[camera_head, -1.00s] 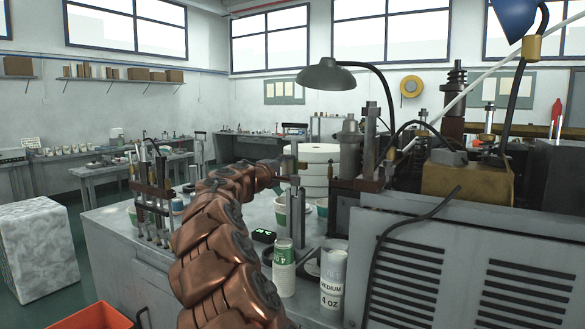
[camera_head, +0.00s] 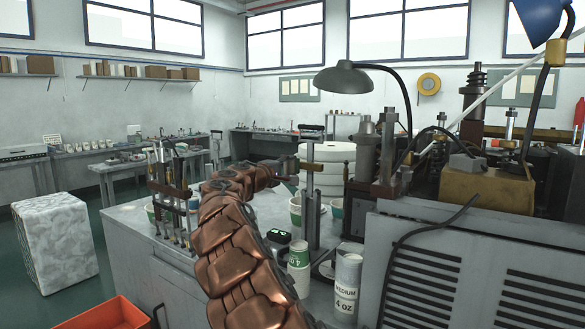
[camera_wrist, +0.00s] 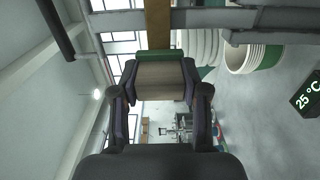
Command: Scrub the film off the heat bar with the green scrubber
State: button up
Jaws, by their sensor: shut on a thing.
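In the wrist view my gripper (camera_wrist: 160,92) is shut on the scrubber (camera_wrist: 160,80), a beige block with a green pad along its far edge. A brown-gold bar (camera_wrist: 158,24), which looks like the heat bar, lies straight beyond the green pad. The pad's edge meets or nearly meets the bar; I cannot tell if they touch. No film can be made out on the visible part. In the head view my gripper (camera_head: 285,173) is small, at the end of my copper arm, beside an upright metal post (camera_head: 311,205). The scrubber cannot be made out there.
A temperature display (camera_wrist: 308,95) reads 25 °C. Green-based cups (camera_wrist: 252,55) stand close by. On the bench, a cup stack (camera_head: 299,268) and a "MEDIUM 4 OZ" container (camera_head: 347,285) stand right of my arm. A vented machine housing (camera_head: 450,270) blocks the right.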

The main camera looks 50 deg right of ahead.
aim_at(319, 169)
jog(key=shift+s+d+f+b, duration=0.15)
jog(key=shift+s+b, duration=0.65)
jog(key=shift+s, duration=0.5)
jog(key=shift+s+d+r+b, duration=0.1)
jog(key=shift+s+b, duration=0.7)
jog(key=shift+s, duration=0.45)
jog(key=shift+s+b, duration=0.8)
jog(key=shift+s, duration=0.8)
jog(key=shift+w+a+p, duration=0.2)
jog(key=shift+w+p, duration=1.25)
jog(key=shift+w, duration=2.75)
jog(key=shift+a, duration=0.25)
jog(key=shift+a+b, duration=0.55)
jog(key=shift+a, duration=0.15)
jog(key=shift+s+a+b, duration=0.2)
jog(key=shift+a+b, duration=0.4)
jog(key=shift+a, duration=1.4)
jog(key=shift+a, duration=0.1)
